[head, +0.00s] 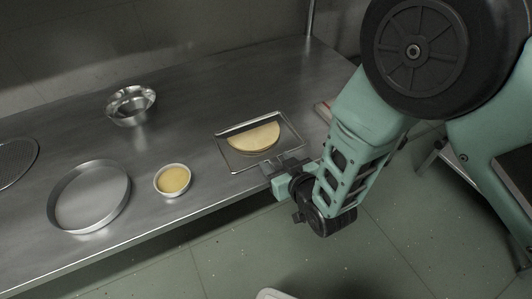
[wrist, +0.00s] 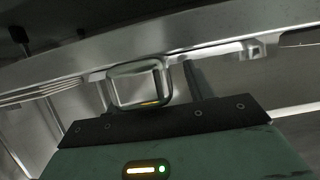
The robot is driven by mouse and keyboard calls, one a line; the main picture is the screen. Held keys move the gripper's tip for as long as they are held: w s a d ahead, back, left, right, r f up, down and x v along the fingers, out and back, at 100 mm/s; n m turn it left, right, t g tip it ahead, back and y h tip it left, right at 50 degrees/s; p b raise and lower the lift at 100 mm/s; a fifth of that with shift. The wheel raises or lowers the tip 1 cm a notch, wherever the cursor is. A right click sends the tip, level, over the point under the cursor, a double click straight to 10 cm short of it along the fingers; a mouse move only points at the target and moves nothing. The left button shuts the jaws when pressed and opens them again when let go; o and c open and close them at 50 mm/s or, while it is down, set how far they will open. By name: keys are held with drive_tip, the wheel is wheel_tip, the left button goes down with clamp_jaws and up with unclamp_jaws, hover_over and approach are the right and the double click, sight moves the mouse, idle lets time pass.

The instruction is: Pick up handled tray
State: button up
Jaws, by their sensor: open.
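The handled tray (head: 236,161) is a shallow metal tray lying on the steel counter. A yellow half-round piece of food (head: 255,138) lies in it. My gripper (head: 281,165) is at the tray's near edge, by the counter's front. It is open. In the wrist view a metal loop (wrist: 112,88), which looks like the tray's handle, stands just ahead of the dark palm, between or close to the fingers. I cannot tell whether the fingers touch it. The fingertips are partly hidden in both views.
On the steel counter (head: 75,140) stand a shiny bowl (head: 131,119), a round pan (head: 90,196), a small dish of yellow food (head: 173,180) and a mesh disc (head: 14,160). A flat reddish-edged object lies right of the tray, partly behind my arm.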

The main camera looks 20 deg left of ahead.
clamp_jaws()
drive_tip(key=shift+r, duration=0.1)
